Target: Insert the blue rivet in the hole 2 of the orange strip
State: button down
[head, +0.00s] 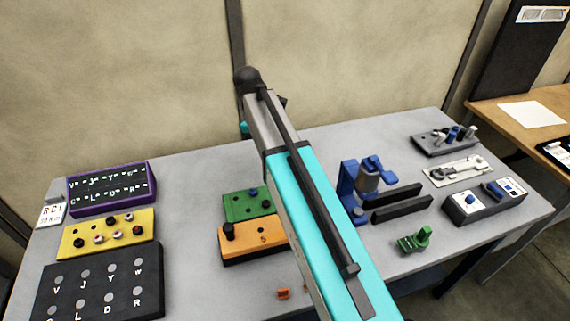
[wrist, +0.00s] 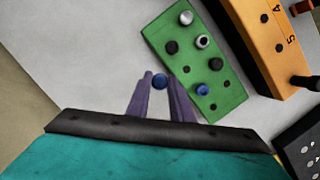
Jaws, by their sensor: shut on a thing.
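My gripper (wrist: 159,84) is shut on a blue rivet (wrist: 160,81), whose round end shows between the fingertips. It is beside the green block, apart from it in the wrist view. In the head view my own arm hides the fingertips. The orange strip (wrist: 255,38) lies at the upper right of the wrist view, with the numbers 4 and 5 and dark holes showing; hole 2 cannot be made out. In the head view the orange strip (head: 238,243) stands left of my arm, partly hidden by it, with a dark peg at its left end.
The green block (wrist: 180,30) lies between my gripper and the orange strip, holding silver and blue rivets. In the head view, a yellow block (head: 80,241) and dark lettered panels stand left. A blue fixture (head: 347,180) and a green part (head: 410,245) stand right.

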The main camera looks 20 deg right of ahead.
jog(key=r+m+p, duration=0.1)
jog(key=d+r+m+p, duration=0.1)
jog(key=r, duration=0.1)
jog(key=shift+m+g+y, duration=0.3)
jog(key=shift+r+m+p, duration=0.2)
jog(key=shift+m+p, duration=0.1)
jog(key=shift+s, duration=0.15)
